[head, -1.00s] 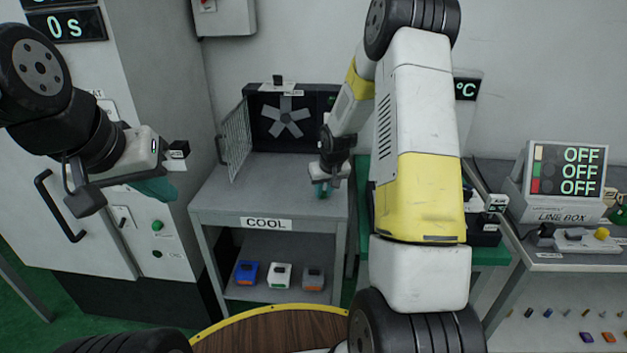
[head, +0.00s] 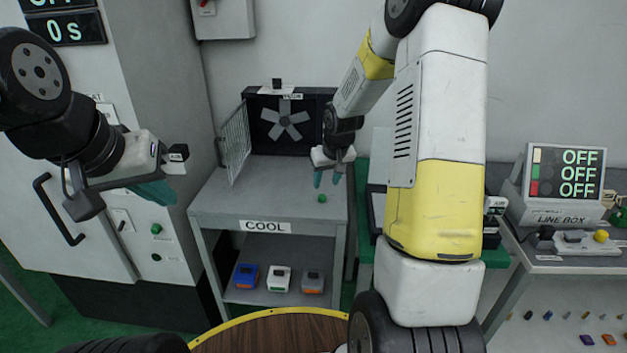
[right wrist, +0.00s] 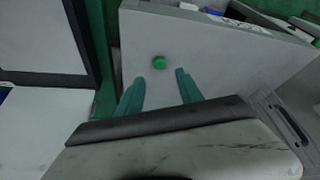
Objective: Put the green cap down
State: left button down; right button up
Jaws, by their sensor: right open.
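The green cap (head: 322,198) rests on the top of the grey bench labelled COOL (head: 235,200), near its front right corner. It also shows in the right wrist view (right wrist: 159,62), beyond the fingertips. My right gripper (head: 328,180) is open above and a little behind the cap, with its teal fingers apart and empty. The fingers show in the right wrist view (right wrist: 157,80), clear of the cap. My left gripper (head: 160,191) is far left, in front of the cabinet; its teal fingers are seen side-on, and their gap cannot be made out.
A fan box (head: 287,120) and a wire guard (head: 235,143) stand at the back of the bench. Blue, white and grey blocks (head: 279,279) sit on its lower shelf. A green-topped table (head: 362,255) stands close on the right. The bench's middle is clear.

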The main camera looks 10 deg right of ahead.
jog(key=s+a+r+t, duration=0.1)
jog(key=s+a+r, duration=0.1)
jog(key=s+r, duration=1.4)
jog(key=s+a+r+y, duration=0.1)
jog(key=s+r, duration=0.1)
jog(key=s, duration=0.5)
jog(key=s+a+r, duration=0.2)
jog(key=s, duration=0.5)
jog(key=shift+r+m+t+y, duration=0.3)
jog(key=shift+r+y, duration=0.1)
